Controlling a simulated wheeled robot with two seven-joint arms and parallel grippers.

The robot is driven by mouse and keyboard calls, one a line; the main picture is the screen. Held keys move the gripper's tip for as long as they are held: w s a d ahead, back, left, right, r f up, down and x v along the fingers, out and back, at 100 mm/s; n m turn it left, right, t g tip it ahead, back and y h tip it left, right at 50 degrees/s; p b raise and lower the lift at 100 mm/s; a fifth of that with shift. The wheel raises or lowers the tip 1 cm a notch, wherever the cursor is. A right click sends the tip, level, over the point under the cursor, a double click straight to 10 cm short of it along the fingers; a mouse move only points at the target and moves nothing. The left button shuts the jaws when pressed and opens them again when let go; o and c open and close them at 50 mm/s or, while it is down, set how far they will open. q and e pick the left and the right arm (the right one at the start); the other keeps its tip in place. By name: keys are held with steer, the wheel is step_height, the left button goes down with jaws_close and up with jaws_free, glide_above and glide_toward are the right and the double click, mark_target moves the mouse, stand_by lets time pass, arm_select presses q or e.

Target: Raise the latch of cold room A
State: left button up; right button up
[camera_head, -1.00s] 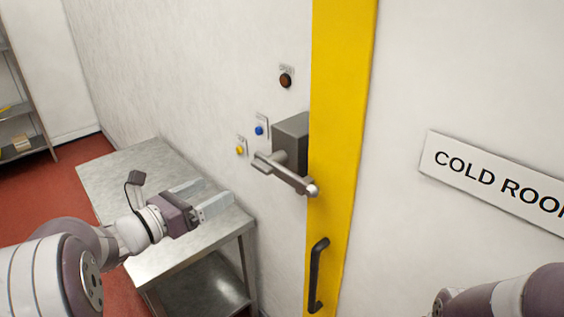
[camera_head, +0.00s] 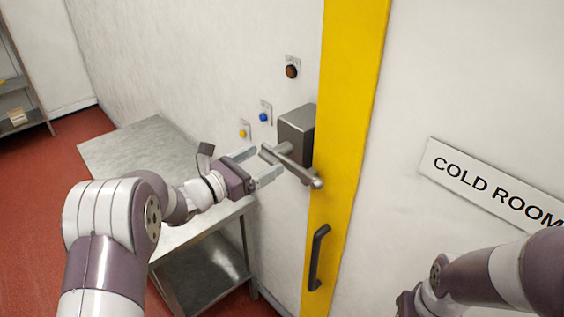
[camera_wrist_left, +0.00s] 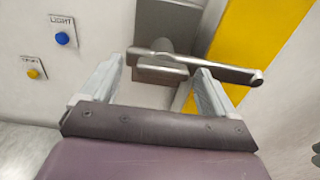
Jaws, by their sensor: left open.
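The latch (camera_head: 292,167) is a grey metal lever on a box-shaped housing (camera_head: 297,132) beside the yellow door edge strip. It slants down to the right and ends in a rounded knob. In the left wrist view the lever (camera_wrist_left: 205,68) runs across beyond the fingertips. My left gripper (camera_head: 262,164) is open and empty, close to the lever's left end. In the left wrist view its two fingers (camera_wrist_left: 160,75) stand apart below the lever; whether they touch it I cannot tell. My right arm shows at the lower right, but its fingers are not clear.
A black pull handle (camera_head: 318,257) is on the yellow strip (camera_head: 349,110) below the latch. Blue (camera_head: 263,117), yellow (camera_head: 243,133) and dark red (camera_head: 291,72) buttons are on the wall. A steel table (camera_head: 130,150) stands below my left arm. A cold room sign (camera_head: 490,185) is at right.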

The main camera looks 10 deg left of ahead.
arm_select(q)
steer(key=shift+d, duration=0.3)
steer(key=shift+c, duration=0.9)
steer(key=shift+a, duration=0.15)
steer(key=c, duration=0.8)
steer(key=n, duration=0.3)
steer(key=shift+n, duration=0.4)
steer(key=n, duration=0.4)
steer(key=n+p, duration=0.1)
steer(key=n, duration=0.3)
steer(key=shift+r, duration=0.1)
steer(key=n+p, duration=0.1)
steer(key=n, duration=0.1)
steer(key=shift+n, duration=0.4)
steer(key=shift+f+n, duration=0.2)
steer(key=shift+n, duration=0.5)
steer(key=shift+s+n, duration=0.1)
steer(key=shift+n, duration=0.2)
steer(key=o, duration=1.1)
steer(key=shift+r, duration=0.1)
steer(key=shift+o, duration=0.2)
